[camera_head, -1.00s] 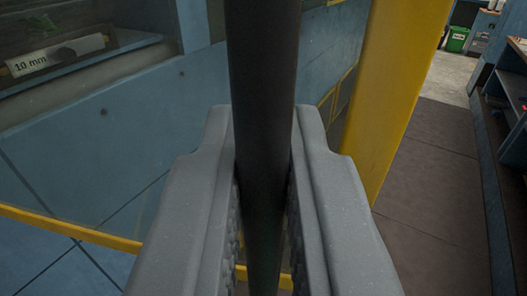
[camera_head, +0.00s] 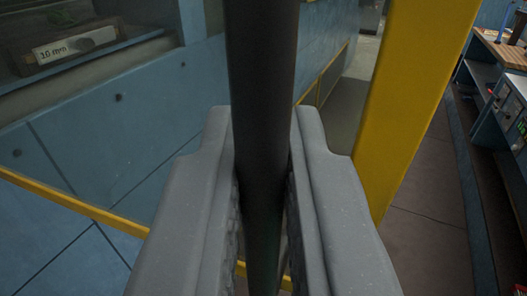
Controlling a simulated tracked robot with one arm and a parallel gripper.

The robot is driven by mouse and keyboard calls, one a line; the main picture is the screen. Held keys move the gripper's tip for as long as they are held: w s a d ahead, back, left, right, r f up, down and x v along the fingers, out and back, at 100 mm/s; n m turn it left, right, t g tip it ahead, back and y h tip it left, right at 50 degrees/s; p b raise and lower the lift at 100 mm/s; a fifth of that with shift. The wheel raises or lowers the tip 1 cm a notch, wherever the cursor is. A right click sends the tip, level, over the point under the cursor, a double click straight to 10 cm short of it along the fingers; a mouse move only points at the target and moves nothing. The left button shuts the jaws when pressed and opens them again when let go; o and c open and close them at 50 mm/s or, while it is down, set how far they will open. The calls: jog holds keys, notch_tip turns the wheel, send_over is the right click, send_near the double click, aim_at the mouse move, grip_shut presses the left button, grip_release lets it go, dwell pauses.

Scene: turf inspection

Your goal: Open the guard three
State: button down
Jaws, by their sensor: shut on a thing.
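My gripper (camera_head: 263,185) fills the lower middle of the view, its two grey jaws on either side of a dark upright bar (camera_head: 262,80). The jaws are shut on this bar, which looks like a handle; its ends are out of view. Behind it is a clear guard panel with a yellow frame: a thick yellow post (camera_head: 413,95) stands to the right, and a thin yellow rail (camera_head: 70,203) slopes across the lower left. I cannot read any number on the guard.
A blue panelled wall (camera_head: 150,115) stands behind the guard, with a box labelled "10 mm" (camera_head: 68,47) on a ledge at upper left. At right, a workbench with a wooden top (camera_head: 503,48) stands beyond a brown floor strip (camera_head: 425,225).

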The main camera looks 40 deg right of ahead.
jog(key=shift+r, duration=0.15)
jog(key=c, duration=1.6)
grip_release()
jog(key=shift+c, duration=0.2)
jog(key=shift+a, duration=0.1)
jog(key=p+v, duration=0.1)
jog(key=v, duration=1.2)
jog(key=shift+s+a+p, duration=0.2)
jog(key=shift+s+p, duration=0.1)
jog(key=shift+p, duration=0.05)
